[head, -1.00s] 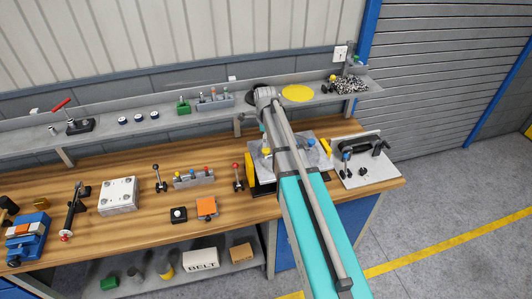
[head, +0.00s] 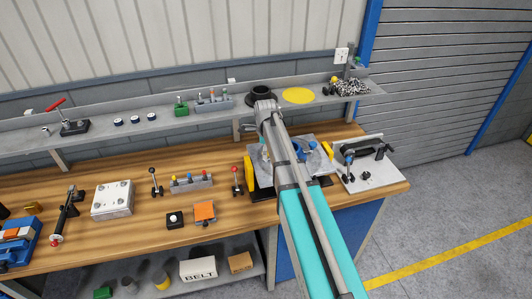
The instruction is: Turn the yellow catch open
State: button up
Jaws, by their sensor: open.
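A grey clutch pallet (head: 322,161) lies on the right part of the bench, mostly behind my arm. Blue parts (head: 313,146) show on it just right of the arm. An upright yellow piece (head: 249,173) stands at its left edge; I cannot tell whether this is the catch. No other yellow catch shows clearly, and how it is turned cannot be seen. My arm crosses in front of the pallet, with its far joint near the shelf. My gripper is hidden behind the arm.
A grey fixture plate (head: 368,177) with a black handle stands right of the pallet, close to the bench end. A red-knobbed lever (head: 236,180) stands close on the left. The shelf behind holds a black flanged ring (head: 260,94) and a yellow disc (head: 298,96).

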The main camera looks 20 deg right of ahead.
grip_shut()
dwell(0.4)
jog(key=shift+n, duration=0.4)
jog(key=n, duration=0.7)
jog(key=shift+n, duration=0.4)
jog(key=n, duration=0.4)
jog(key=shift+n, duration=0.3)
jog(key=n, duration=0.4)
jog(key=shift+n, duration=0.4)
